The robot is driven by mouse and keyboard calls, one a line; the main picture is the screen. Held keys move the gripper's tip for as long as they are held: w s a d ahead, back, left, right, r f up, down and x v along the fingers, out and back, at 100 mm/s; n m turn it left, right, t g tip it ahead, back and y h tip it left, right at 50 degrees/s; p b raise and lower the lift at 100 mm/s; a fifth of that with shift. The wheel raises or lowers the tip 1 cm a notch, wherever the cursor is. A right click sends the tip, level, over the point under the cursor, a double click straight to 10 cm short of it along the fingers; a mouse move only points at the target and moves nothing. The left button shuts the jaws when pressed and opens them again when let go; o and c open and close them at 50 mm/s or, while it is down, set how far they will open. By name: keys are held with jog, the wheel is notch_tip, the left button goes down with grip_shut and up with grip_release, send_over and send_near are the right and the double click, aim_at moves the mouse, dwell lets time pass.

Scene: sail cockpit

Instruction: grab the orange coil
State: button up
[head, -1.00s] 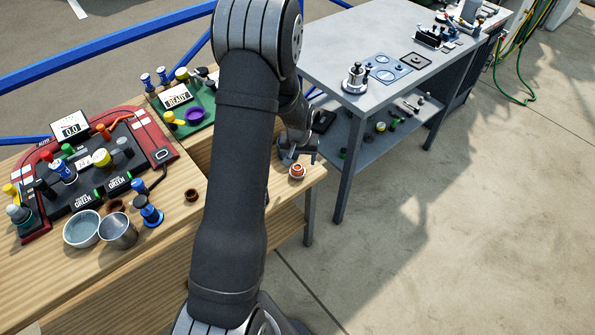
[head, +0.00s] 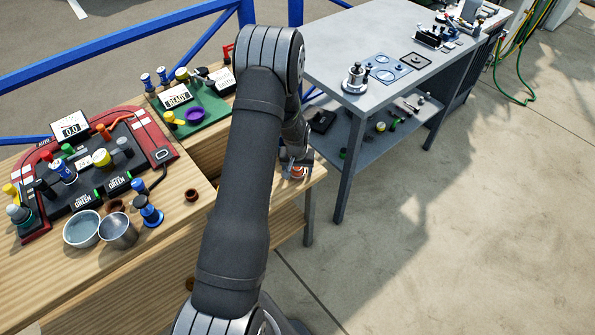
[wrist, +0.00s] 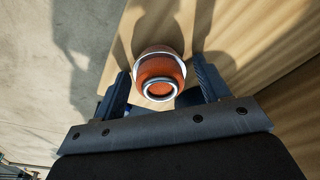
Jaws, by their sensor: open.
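The orange coil (wrist: 158,76) is a short orange cylinder with a pale ring on top. In the head view the coil (head: 297,172) stands near the right end of the wooden bench, partly hidden by my gripper (head: 297,160). In the wrist view my gripper (wrist: 162,85) is open, with one finger on each side of the coil. A narrow gap seems to show at each side. I cannot tell whether either finger touches it.
The wooden bench (head: 180,235) ends just right of the coil. A small brown ring (head: 191,195), a blue spool (head: 148,212) and metal cups (head: 118,230) stand to the left. A green tray (head: 205,125) lies behind. A grey metal table (head: 330,60) stands at the right.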

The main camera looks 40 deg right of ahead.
jog(key=shift+c, duration=0.4)
jog(key=c, duration=0.9)
jog(key=shift+r, duration=0.1)
